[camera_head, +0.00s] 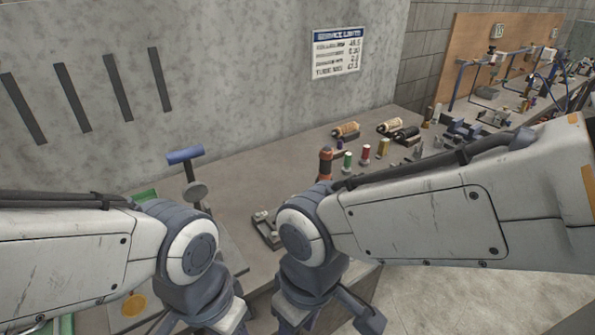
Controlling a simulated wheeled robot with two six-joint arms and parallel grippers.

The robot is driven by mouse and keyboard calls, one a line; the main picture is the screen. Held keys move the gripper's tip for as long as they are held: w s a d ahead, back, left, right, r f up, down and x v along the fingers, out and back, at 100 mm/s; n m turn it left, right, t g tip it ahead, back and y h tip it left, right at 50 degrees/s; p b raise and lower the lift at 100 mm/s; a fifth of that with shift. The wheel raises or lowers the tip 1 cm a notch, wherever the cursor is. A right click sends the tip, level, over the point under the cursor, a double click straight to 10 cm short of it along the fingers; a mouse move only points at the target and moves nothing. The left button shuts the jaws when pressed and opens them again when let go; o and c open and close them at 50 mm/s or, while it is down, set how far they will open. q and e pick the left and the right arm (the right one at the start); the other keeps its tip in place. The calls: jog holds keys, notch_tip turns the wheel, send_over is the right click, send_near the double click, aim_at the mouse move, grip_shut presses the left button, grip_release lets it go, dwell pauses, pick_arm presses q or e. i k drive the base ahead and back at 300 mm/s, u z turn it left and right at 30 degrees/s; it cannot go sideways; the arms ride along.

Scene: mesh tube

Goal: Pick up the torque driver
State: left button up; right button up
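An upright orange-and-black handled tool (325,162) stands on the bench just beyond my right arm; its lower part is partly hidden. It looks like a driver, but I cannot be sure it is the torque driver. A blue T-handled tool (186,156) stands upright further left, behind my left wrist. My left gripper (205,325) points down at the bottom edge, its fingers spread and its tips cut off. My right gripper (328,322) also points down with fingers spread near the bench's front edge, tips cut off. I see nothing held in either gripper.
Small green, red and yellow-topped cylinders (365,154) stand right of the orange tool. Labelled cylinders (346,131) lie behind them. Clamps and fixtures (462,129) crowd the far right. Bare bench (262,172) lies between the two upright tools.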

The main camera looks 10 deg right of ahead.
aim_at(326, 151)
jog(key=u, duration=0.05)
jog(key=i, duration=1)
jog(key=z, duration=1.1)
